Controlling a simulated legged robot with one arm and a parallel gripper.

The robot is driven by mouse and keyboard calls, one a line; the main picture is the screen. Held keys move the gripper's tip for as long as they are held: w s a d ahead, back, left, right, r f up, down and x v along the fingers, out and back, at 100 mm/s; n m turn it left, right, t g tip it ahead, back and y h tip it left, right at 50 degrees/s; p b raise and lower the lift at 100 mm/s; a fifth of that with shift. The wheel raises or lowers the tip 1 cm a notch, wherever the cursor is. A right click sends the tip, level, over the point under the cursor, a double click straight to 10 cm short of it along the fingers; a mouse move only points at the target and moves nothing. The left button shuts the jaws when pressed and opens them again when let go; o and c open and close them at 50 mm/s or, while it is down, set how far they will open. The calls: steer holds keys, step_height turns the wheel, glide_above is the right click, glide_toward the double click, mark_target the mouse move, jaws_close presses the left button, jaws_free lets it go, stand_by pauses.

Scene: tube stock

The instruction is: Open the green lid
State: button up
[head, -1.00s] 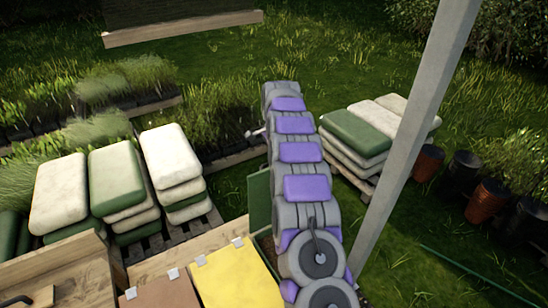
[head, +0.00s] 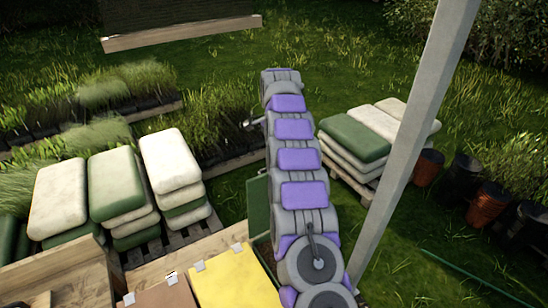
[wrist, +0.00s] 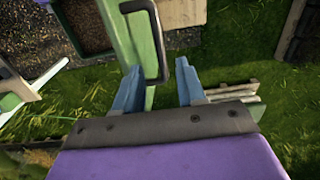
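The green lid (head: 258,207) stands raised on edge at the far end of the bench, partly hidden by my arm in the head view. In the wrist view, I see the green lid (wrist: 136,38) edge-on with its dark handle (wrist: 163,42). Beside it is an open compartment (wrist: 88,22) with brown contents. My gripper (wrist: 158,78) is open, its two blue fingers apart with grass visible between them. The left finger is close to the lid's edge; I cannot tell if it touches. The fingers are not clear in the head view.
A yellow lid (head: 235,280) and a brown lid (head: 163,297) lie closed on the wooden bench. A grey post (head: 412,140) rises right of my arm. Stacked sacks (head: 115,183) stand on a pallet at left, more sacks (head: 355,135) at right. Grass lies beyond.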

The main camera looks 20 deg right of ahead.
step_height(320, 180, up, 12)
steer(key=p, duration=0.8)
steer(key=shift+d+f, duration=0.2)
steer(key=shift+s, duration=0.1)
steer(key=s+a+f+n+b, duration=0.2)
steer(key=s+a+n+b, duration=0.15)
steer(key=s, duration=0.35)
steer(key=s+a+f+n+g+b, duration=0.1)
steer(key=s+a+n+b, duration=0.15)
steer(key=s+b, duration=0.4)
steer(key=s+a+f+n+b, duration=0.2)
steer(key=s+a+b, duration=0.15)
steer(key=s, duration=0.55)
steer(key=s+a+f+n+b, duration=0.1)
steer(key=s+f+n+b, duration=0.1)
steer(key=s+f, duration=0.4)
steer(key=s+a+f+n+b, duration=0.1)
steer(key=s+f+n+b, duration=0.2)
steer(key=s, duration=1.1)
steer(key=s+a+f+n+g+b, duration=0.1)
steer(key=s+f+n+b, duration=0.1)
steer(key=s+f+b, duration=0.4)
steer(key=s+f, duration=0.4)
steer(key=shift+s+a+n, duration=0.3)
steer(key=shift+a, duration=0.05)
